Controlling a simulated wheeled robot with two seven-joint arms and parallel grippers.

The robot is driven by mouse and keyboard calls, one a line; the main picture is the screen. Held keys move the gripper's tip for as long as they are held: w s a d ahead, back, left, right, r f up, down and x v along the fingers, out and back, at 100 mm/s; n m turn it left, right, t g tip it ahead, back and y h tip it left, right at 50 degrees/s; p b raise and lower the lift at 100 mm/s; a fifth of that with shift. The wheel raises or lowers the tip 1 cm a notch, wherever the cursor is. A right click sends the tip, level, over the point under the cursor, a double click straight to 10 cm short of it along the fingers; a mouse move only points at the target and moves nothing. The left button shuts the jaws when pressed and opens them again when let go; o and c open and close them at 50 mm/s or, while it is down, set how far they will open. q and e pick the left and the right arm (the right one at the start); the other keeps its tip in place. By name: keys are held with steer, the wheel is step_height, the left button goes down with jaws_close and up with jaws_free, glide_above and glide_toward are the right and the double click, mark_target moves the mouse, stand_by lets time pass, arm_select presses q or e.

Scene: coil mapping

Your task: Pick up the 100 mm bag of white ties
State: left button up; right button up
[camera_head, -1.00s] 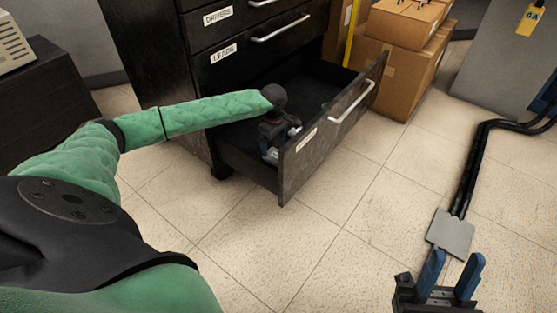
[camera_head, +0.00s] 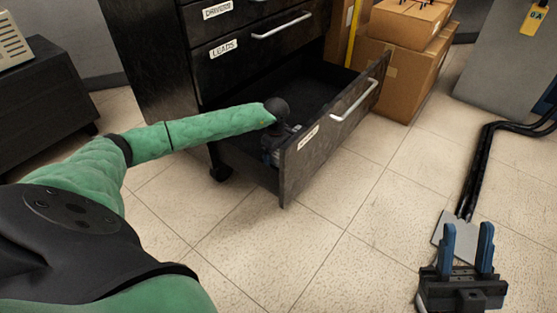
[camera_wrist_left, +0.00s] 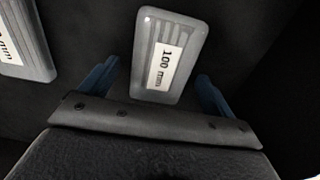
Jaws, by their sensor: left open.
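The bag of white ties (camera_wrist_left: 148,82), a pale grey-white packet with a label reading "100 mm", lies on the dark drawer floor in the left wrist view. My left gripper (camera_wrist_left: 157,88) is open, with one blue finger on each side of the bag's lower part. My right gripper (camera_head: 467,250) is open and empty above the floor at the lower right.
A second labelled packet (camera_wrist_left: 22,45) lies to the left in the drawer, its label partly cut off. The black cabinet (camera_head: 160,75) stands behind the drawer. Cardboard boxes (camera_head: 400,75) stand right of it. Black cables (camera_head: 480,165) run along the floor at right.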

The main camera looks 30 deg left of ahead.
arm_select(q)
steer(key=c, duration=1.1)
steer(key=shift+r, duration=0.1)
